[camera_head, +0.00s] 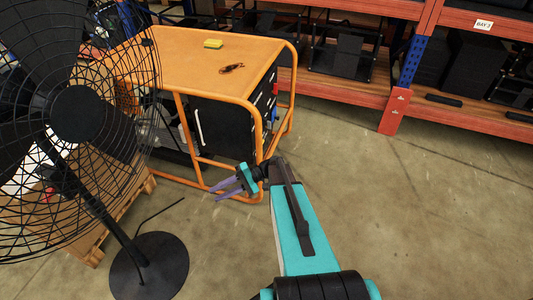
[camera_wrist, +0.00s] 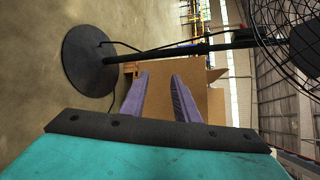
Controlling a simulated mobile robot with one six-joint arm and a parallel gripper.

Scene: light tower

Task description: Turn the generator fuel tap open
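The generator (camera_head: 205,52) has an orange tube frame and a flat orange top, and stands at the upper middle of the head view. I cannot make out its fuel tap in either view; the fan hides part of the generator's left side. My gripper (camera_head: 212,193) is in front of the generator's lower frame, pointing left toward the fan. In the wrist view its two purple fingers (camera_wrist: 160,78) are apart with nothing between them. They point toward a brown cardboard box (camera_wrist: 215,102) and the fan's pole.
A black pedestal fan (camera_head: 75,114) stands close at the left, its round base (camera_head: 149,268) on the floor. Orange shelving (camera_head: 400,95) runs along the back right. Floor at right is clear.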

